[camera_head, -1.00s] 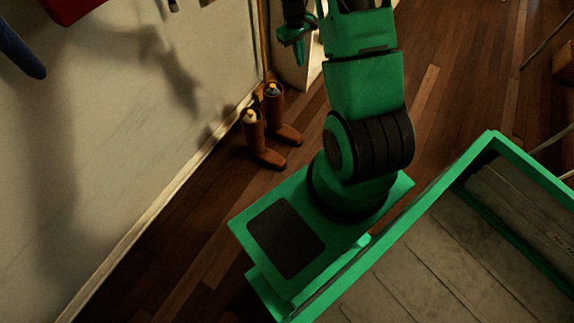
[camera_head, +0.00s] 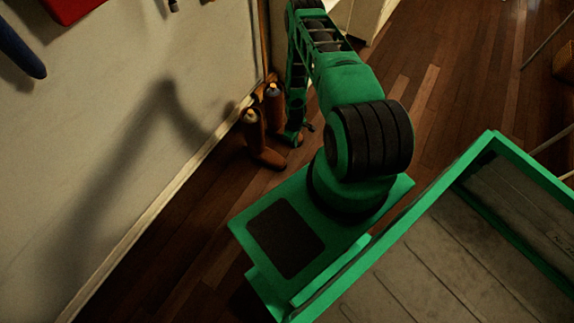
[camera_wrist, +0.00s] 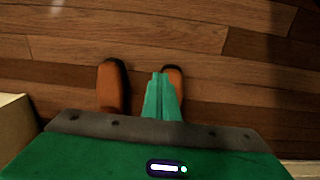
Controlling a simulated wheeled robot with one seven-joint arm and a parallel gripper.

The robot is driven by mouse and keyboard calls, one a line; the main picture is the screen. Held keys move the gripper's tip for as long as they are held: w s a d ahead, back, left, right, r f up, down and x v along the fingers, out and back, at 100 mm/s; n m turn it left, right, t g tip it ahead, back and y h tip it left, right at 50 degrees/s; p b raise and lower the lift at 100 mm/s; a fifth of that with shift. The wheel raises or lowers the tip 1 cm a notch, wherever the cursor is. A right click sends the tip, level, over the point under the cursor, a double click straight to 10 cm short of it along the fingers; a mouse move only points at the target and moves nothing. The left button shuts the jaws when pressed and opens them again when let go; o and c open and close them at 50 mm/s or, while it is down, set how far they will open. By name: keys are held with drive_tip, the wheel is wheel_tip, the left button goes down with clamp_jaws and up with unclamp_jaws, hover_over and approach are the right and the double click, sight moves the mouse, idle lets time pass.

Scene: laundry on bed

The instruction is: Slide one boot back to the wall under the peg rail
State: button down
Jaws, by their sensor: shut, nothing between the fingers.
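Two brown boots stand upright side by side on the wood floor close to the pale wall (camera_head: 110,130). The nearer boot (camera_head: 257,145) shows nearly whole; the farther boot (camera_head: 272,105) is partly hidden by my arm. My gripper (camera_head: 294,138) is low at their toe side, by the farther boot. In the wrist view, my shut, empty fingers (camera_wrist: 163,90) point down between the left boot's toe (camera_wrist: 112,85) and the right boot's toe (camera_wrist: 175,80), overlapping the right one. I cannot tell whether they touch it. The peg rail itself is not clearly visible.
A red thing (camera_head: 75,8) and a dark blue thing (camera_head: 18,48) hang on the wall at upper left. A pale upright piece (camera_head: 368,18) stands beyond my arm. Floor (camera_head: 440,60) is open to the right; a brown box (camera_head: 565,62) is at the far right.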

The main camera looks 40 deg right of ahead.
drive_tip(key=s+a+f, duration=0.1)
drive_tip(key=f, duration=0.4)
drive_tip(key=s+f, duration=0.1)
drive_tip(key=f, duration=0.5)
drive_tip(key=s+a+f, duration=0.1)
drive_tip(key=s+f, duration=0.1)
drive_tip(key=f, duration=0.3)
drive_tip(key=shift+a+f, duration=0.2)
drive_tip(key=shift+a, duration=0.15)
drive_tip(key=shift+w+a, duration=0.2)
drive_tip(key=shift+w, duration=0.4)
drive_tip(key=shift+w+a, duration=0.15)
drive_tip(key=shift+w, duration=0.45)
drive_tip(key=shift+w+a, duration=0.3)
drive_tip(key=shift+w, duration=0.45)
drive_tip(key=shift+w, duration=0.1)
